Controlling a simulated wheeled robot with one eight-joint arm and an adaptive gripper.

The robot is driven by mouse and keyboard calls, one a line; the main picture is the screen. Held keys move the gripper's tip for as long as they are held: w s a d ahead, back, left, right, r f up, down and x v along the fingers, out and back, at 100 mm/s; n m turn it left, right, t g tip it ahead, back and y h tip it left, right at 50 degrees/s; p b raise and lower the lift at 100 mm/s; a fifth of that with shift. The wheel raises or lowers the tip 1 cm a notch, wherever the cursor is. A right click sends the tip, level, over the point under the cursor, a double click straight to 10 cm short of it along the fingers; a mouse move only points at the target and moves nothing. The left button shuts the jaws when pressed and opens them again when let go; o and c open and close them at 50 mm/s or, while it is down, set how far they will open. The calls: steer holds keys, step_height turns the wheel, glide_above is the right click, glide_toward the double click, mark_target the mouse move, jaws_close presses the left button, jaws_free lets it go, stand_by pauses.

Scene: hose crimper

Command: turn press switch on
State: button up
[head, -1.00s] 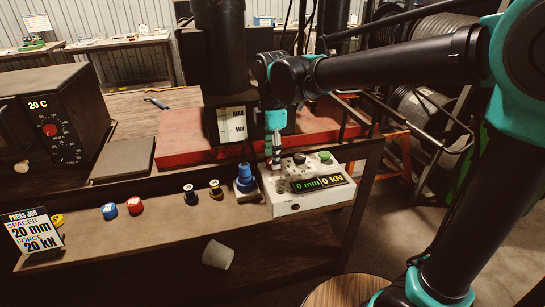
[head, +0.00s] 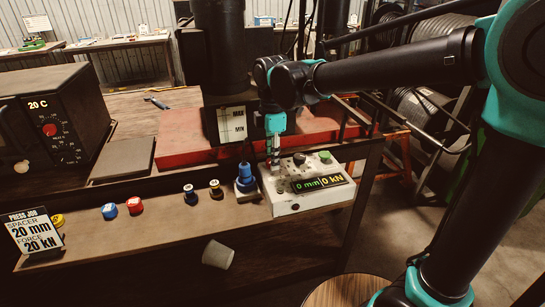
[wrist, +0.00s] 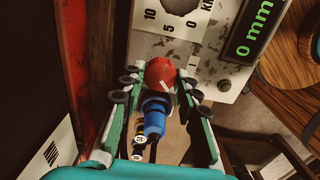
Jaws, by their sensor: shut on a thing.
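The press control box (head: 300,205) is pale and worn, with a green display reading 0 mm and 0 kN. Its red switch knob (wrist: 160,73) with a pale pointer mark sits at the box's edge in the wrist view. My gripper (head: 272,163) points down over the left rear part of the box. In the wrist view my gripper (wrist: 162,85) has its fingers on both sides of the red knob, shut on it. The pointer mark lies at a slant, near a small white "I" mark on the panel. In the head view the fingers mostly hide the knob.
A blue plug (head: 246,177) stands just left of the box. A green button (head: 324,156) and a dark knob (head: 299,158) are on the box. Several caps and fittings stand along the bench (head: 165,225). The red press base (head: 185,140) is behind.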

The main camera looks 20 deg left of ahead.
steer(key=m, duration=0.4)
steer(key=shift+m, duration=0.4)
steer(key=m, duration=0.4)
steer(key=shift+m, duration=0.3)
steer(key=m, duration=0.4)
steer(key=shift+m, duration=2.2)
steer(key=o, duration=1.2)
steer(key=shift+c, duration=0.2)
